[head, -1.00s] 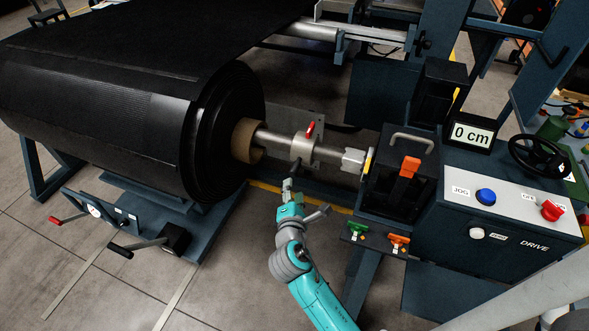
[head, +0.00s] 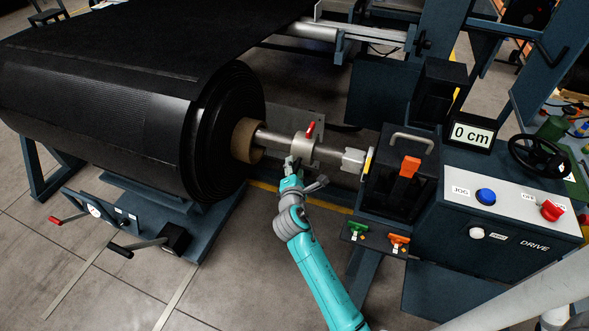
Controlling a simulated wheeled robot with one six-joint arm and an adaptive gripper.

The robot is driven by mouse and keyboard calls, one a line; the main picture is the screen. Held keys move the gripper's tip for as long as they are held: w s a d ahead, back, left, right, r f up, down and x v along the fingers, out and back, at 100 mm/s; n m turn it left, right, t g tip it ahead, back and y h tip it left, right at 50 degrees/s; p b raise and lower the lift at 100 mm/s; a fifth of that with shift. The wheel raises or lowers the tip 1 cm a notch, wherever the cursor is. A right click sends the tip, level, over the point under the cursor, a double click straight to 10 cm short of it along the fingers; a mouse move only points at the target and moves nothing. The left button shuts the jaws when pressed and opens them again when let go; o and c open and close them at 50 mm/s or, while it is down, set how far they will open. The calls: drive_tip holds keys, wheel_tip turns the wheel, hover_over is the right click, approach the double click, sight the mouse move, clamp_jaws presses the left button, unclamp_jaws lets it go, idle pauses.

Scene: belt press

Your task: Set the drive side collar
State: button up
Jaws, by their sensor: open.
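The drive side collar (head: 304,147) is a silver ring with a red lever (head: 310,130) standing up from its top. It sits around the steel shaft (head: 273,138), apart from the brown core (head: 246,141) at the end of the black belt roll (head: 110,120). My gripper (head: 291,162) is open, just below and slightly left of the collar in the head view. Its fingers are small here, and I cannot tell whether they touch the collar.
Open floor lies at the lower left.

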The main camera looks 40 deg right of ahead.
clamp_jaws()
drive_tip(key=w+a, duration=0.2)
drive_tip(key=w, duration=0.2)
drive_tip(key=w+a, duration=0.3)
drive_tip(key=w, duration=0.1)
drive_tip(key=w+a, duration=0.3)
drive_tip(key=shift+w, duration=0.4)
unclamp_jaws()
drive_tip(key=shift+w, duration=0.1)
drive_tip(key=v, duration=1.2)
